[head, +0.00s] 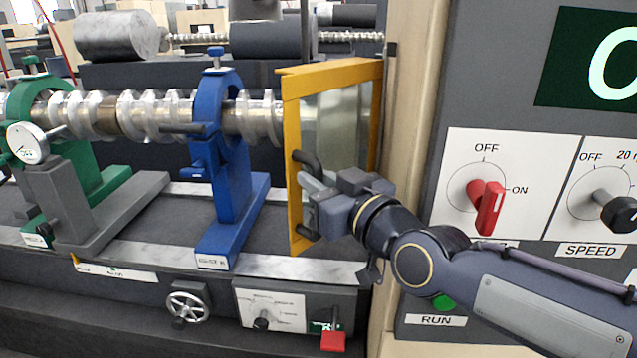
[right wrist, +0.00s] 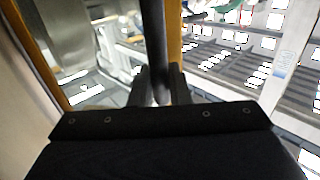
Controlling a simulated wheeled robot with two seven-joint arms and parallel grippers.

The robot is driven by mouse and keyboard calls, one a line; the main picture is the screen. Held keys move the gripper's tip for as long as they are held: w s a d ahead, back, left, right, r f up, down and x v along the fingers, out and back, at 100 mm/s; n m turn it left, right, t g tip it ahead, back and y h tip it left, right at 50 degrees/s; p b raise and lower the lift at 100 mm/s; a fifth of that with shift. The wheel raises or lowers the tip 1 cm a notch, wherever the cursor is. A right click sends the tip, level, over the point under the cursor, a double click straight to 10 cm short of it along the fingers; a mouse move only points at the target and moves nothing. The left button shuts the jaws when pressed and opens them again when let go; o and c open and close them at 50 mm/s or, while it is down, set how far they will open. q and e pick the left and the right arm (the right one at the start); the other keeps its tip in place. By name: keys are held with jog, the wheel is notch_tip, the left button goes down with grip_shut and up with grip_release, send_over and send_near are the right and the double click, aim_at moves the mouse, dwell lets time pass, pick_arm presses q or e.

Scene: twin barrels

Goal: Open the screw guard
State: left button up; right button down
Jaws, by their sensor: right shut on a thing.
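The screw guard (head: 291,120) is a yellow frame with a clear panel, standing over the right end of the metal screw (head: 160,113). Its right side is near the beige post of the cabinet. I cannot tell whether it stands slightly ajar. A dark upright handle (head: 306,160) sits on its left edge. My right gripper (head: 312,188) is shut on this handle. In the right wrist view the handle (right wrist: 154,45) runs down between the fingers (right wrist: 160,86), with the yellow frame (right wrist: 174,40) behind it. My left gripper is not in view.
A blue stand (head: 232,190) and a green stand (head: 95,180) carry the screw. A dial gauge (head: 27,142) is at the left. The control panel with a red switch (head: 488,205) and black speed knob (head: 618,212) stands right, close to my arm.

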jog(key=shift+d, duration=0.2)
jog(key=c, duration=1.4)
grip_release()
jog(key=shift+c, duration=0.2)
jog(key=b+v, duration=0.4)
jog(key=v, duration=0.4)
jog(key=shift+w, duration=0.1)
